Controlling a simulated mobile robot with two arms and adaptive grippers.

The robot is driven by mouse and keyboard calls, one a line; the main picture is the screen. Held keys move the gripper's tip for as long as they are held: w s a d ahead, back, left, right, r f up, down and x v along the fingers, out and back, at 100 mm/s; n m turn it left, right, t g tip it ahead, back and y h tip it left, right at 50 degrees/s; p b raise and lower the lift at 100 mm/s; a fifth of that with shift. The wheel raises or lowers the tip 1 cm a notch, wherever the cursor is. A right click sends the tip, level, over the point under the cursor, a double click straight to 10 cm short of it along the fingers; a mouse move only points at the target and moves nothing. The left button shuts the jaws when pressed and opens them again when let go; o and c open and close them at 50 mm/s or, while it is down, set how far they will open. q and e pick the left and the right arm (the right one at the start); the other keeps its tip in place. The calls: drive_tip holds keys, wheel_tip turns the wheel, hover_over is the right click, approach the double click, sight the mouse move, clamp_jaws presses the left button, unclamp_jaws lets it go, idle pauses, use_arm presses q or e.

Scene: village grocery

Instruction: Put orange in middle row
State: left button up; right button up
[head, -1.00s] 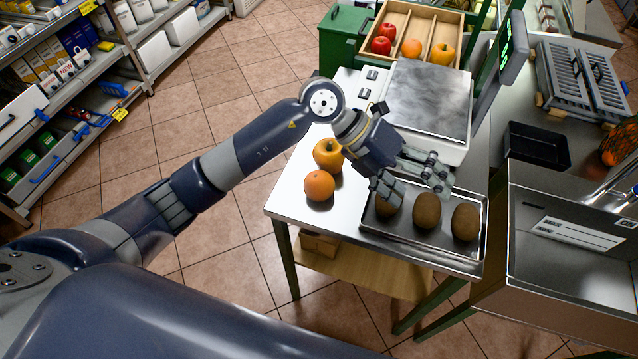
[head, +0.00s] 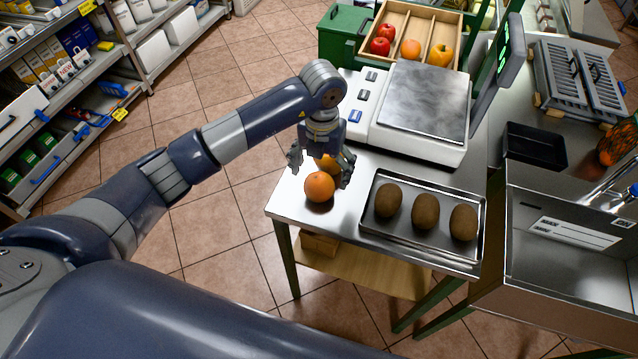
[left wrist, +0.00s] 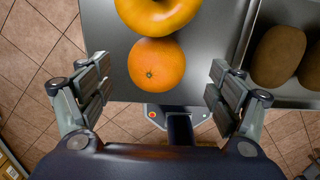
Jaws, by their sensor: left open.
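An orange (head: 319,187) sits near the left edge of the steel table; it also shows in the left wrist view (left wrist: 157,68). A yellow fruit touches or nearly touches it, mostly hidden by my gripper in the head view but clear in the left wrist view (left wrist: 158,12). My left gripper (head: 320,165) points down above the two fruits, open and empty, with its fingers on either side of the orange in the left wrist view. My right gripper is out of view.
A metal tray (head: 400,233) with three brown kiwis (head: 425,212) lies right of the orange. A scale (head: 425,100) with a raised display (head: 505,55) stands between the table front and the crate. A black tray (head: 536,146) is further right.

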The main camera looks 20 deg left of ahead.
sight(319, 178)
use_arm(q)
drive_tip(key=f, duration=0.1)
drive_tip(key=f+p, duration=0.1)
drive_tip(key=f, duration=0.1)
drive_tip(key=shift+s+a+f, duration=0.2)
drive_tip(key=shift+s+f, duration=0.05)
drive_tip(key=shift+f, duration=0.1)
drive_tip(key=shift+f+p, duration=0.3)
drive_tip(key=shift+f, duration=0.25)
drive_tip(key=c, duration=1.4)
drive_tip(key=shift+r, duration=0.1)
